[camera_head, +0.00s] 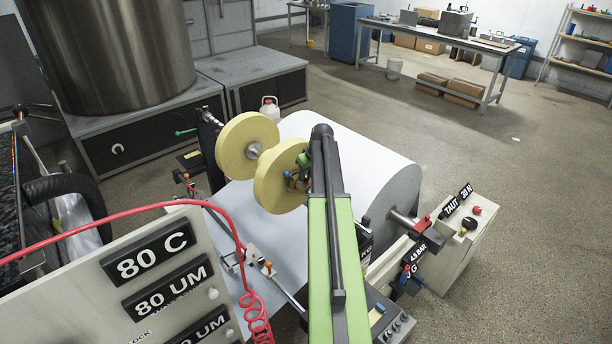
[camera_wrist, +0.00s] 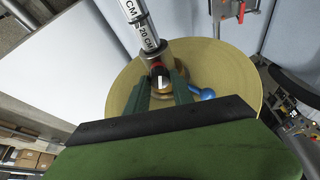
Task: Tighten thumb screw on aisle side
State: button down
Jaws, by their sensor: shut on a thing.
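In the wrist view the two green fingers of my gripper (camera_wrist: 162,88) are shut on a small dark piece with a white mark, which looks like the thumb screw (camera_wrist: 158,77). It sits at the hub of a yellow disc (camera_wrist: 125,85). A blue knob (camera_wrist: 205,94) stands just right of the fingers. In the head view my gripper (camera_head: 302,168) is at the near face of the right yellow disc (camera_head: 275,185). My arm hides part of this area, and the thumb screw cannot be made out there.
A second yellow disc (camera_head: 238,148) is on the left of the same shaft. A silver bar marked 20 CM (camera_wrist: 142,25) reaches the hub. A large white paper roll (camera_head: 385,170) lies behind my arm. A panel (camera_head: 65,295) and red coiled hose (camera_head: 250,300) stand left. Open floor (camera_head: 520,210) lies right.

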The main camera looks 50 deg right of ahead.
jog(key=m+h, duration=0.1)
jog(key=m, duration=0.2)
jog(key=shift+a+m+g, duration=0.15)
jog(key=shift+m+g, duration=0.15)
jog(key=shift+m, duration=0.1)
jog(key=m, duration=0.2)
jog(key=m+g+h, duration=0.1)
jog(key=m, duration=0.1)
jog(key=shift+w+h, duration=0.2)
jog(key=shift+h, duration=0.1)
jog(key=m+g, duration=0.1)
jog(key=m, duration=0.3)
jog(key=shift+w+h, duration=0.15)
jog(key=shift+h, duration=0.25)
jog(key=shift+a+m+g, duration=0.1)
jog(key=shift+m+g, duration=0.7)
jog(key=shift+m, duration=1.1)
jog(key=c, duration=1.1)
grip_release()
